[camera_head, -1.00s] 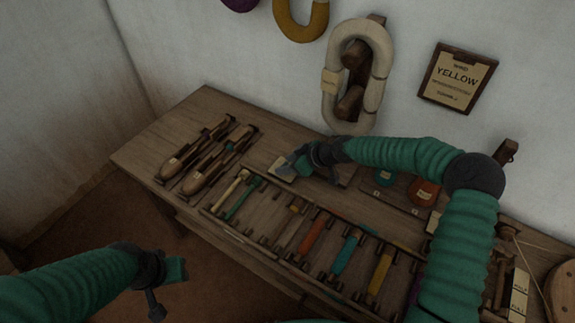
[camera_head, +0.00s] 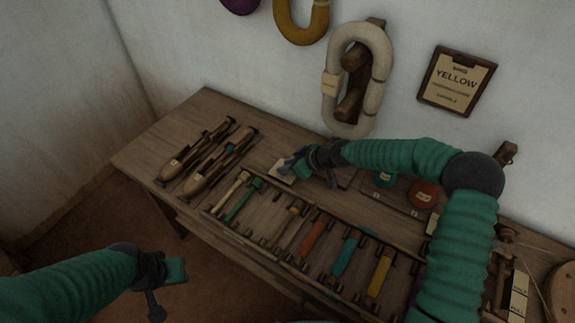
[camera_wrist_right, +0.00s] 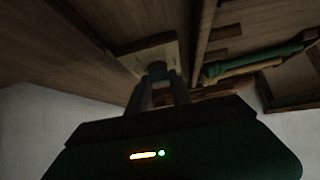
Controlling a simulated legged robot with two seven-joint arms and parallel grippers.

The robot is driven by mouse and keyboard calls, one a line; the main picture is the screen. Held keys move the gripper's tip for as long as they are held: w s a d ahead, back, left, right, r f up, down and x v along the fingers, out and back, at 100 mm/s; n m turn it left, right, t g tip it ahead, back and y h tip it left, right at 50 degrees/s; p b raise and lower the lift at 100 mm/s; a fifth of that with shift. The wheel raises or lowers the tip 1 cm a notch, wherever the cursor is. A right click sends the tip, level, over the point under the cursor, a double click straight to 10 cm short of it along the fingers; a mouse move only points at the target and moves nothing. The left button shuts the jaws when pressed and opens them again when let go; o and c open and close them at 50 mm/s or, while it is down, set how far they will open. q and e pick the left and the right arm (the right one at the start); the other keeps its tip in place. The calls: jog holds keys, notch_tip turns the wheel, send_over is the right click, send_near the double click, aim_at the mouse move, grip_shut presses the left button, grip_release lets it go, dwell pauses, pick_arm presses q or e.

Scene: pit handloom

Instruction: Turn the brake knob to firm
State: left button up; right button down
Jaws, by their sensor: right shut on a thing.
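The brake knob (camera_wrist_right: 155,70) is a small dark knob on a pale square plate (camera_wrist_right: 148,54), seen in the right wrist view between my fingertips. In the head view the plate (camera_head: 281,172) lies on the bench, with my right gripper (camera_head: 290,164) over it. That gripper is shut on the knob and hides most of it. Any setting marks on the plate are too small or hidden to read. My left gripper (camera_head: 166,285) hangs over the floor, away from the bench; its fingers do not show clearly.
Two wooden shuttles (camera_head: 205,163) lie left of the plate. A rack of coloured bobbins (camera_head: 312,240) runs along the bench front. Teal and orange round items (camera_head: 424,193) sit right of my right gripper. A sign reading YELLOW (camera_head: 457,79) and yarn hanks (camera_head: 358,75) hang on the wall.

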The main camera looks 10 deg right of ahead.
jog(key=shift+a+r+m+t+h+p, duration=0.1)
jog(key=shift+r+m+t+h+p, duration=0.15)
jog(key=shift+m+t+h+p, duration=0.45)
jog(key=m, duration=0.1)
jog(key=m+h, duration=0.1)
jog(key=m, duration=0.1)
jog(key=shift+a+h, duration=0.2)
jog(key=shift+h, duration=0.1)
jog(key=shift+s+a+r+m+t+h+p, duration=0.1)
jog(key=shift+m+t+h+p, duration=0.3)
jog(key=shift+m+h+p, duration=0.4)
jog(key=m+h+p, duration=0.3)
jog(key=m+p, duration=0.1)
jog(key=p, duration=0.2)
jog(key=shift+a+r, duration=0.1)
jog(key=shift+f+m+h+p, duration=0.25)
jog(key=shift+m+h+p, duration=0.15)
jog(key=shift+m+p, duration=0.4)
jog(key=shift+f, duration=0.1)
jog(key=c, duration=1.2)
grip_release()
jog(key=shift+o, duration=0.2)
